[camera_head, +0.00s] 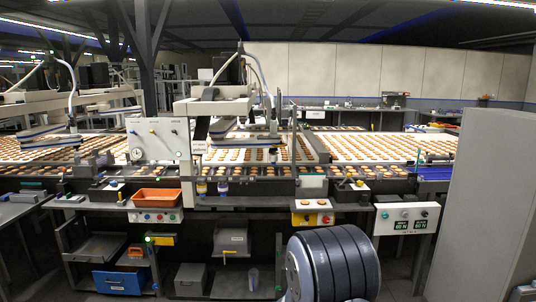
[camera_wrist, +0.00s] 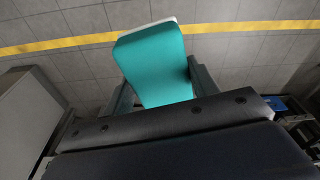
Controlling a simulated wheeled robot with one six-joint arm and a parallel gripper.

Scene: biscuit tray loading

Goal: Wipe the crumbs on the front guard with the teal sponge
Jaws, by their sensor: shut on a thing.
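The teal sponge (camera_wrist: 155,62), with a pale edge at its far end, is held in my gripper (camera_wrist: 164,88) in the wrist view. One dark finger stands on each side of it, and the jaws are shut on it. Below the sponge in the wrist view is only grey tiled floor, apart from any work surface. In the head view a long conveyor with rows of biscuits (camera_head: 265,155) crosses the room, with a low guard strip (camera_head: 250,187) along its front edge. Crumbs are too small to make out. My gripper and the sponge are not visible in the head view.
An orange bin (camera_head: 156,197), a yellow control box (camera_head: 312,219) and a white control box (camera_head: 407,217) line the conveyor's front. A gantry machine (camera_head: 215,105) stands over the belt. A tall grey panel (camera_head: 485,200) stands at right. A yellow floor line (camera_wrist: 60,43) crosses the wrist view.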

